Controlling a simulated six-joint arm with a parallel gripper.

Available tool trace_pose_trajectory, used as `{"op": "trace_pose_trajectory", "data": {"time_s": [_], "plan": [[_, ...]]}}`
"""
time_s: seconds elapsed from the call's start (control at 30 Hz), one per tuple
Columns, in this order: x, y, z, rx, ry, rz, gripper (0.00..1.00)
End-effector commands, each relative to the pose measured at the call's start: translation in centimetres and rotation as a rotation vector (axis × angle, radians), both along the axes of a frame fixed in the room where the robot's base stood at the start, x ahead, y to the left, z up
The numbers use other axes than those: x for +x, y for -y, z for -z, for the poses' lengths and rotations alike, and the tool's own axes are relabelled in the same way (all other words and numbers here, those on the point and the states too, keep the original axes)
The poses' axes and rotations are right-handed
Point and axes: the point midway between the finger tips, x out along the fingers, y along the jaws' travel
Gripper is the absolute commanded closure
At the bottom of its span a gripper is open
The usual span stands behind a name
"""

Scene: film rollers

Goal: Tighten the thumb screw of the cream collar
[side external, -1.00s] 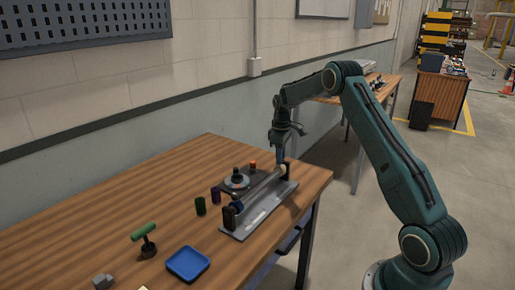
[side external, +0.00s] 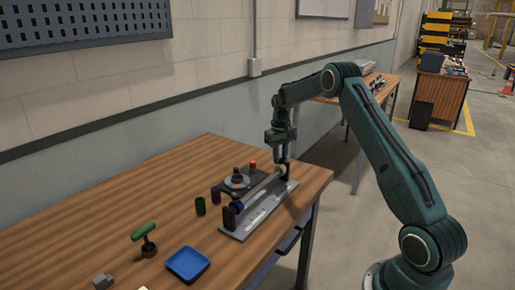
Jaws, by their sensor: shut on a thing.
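The cream collar (side external: 284,168) sits near the far right end of the roller, which lies in a grey fixture (side external: 262,212) on the wooden bench. My gripper (side external: 282,158) points straight down at the collar from above. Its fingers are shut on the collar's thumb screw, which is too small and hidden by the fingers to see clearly. A blue collar (side external: 237,207) is at the near left end of the roller, beside a dark end block (side external: 229,218).
A dark plate with a round knob (side external: 237,180) and an orange-topped piece (side external: 253,165) stand behind the roller. Green (side external: 200,206) and purple (side external: 215,195) cylinders, a green-handled tool (side external: 145,240), a blue tray (side external: 188,263) and a grey block (side external: 103,281) are to the left.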

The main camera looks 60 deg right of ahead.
Motion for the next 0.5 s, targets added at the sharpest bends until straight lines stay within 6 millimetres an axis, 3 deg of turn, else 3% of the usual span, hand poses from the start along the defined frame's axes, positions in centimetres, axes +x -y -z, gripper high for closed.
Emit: {"op": "trace_pose_trajectory", "data": {"time_s": [0.5], "plan": [[0.15, 0.02, -0.01, -0.002, 0.003, 0.490, 1.00]]}}
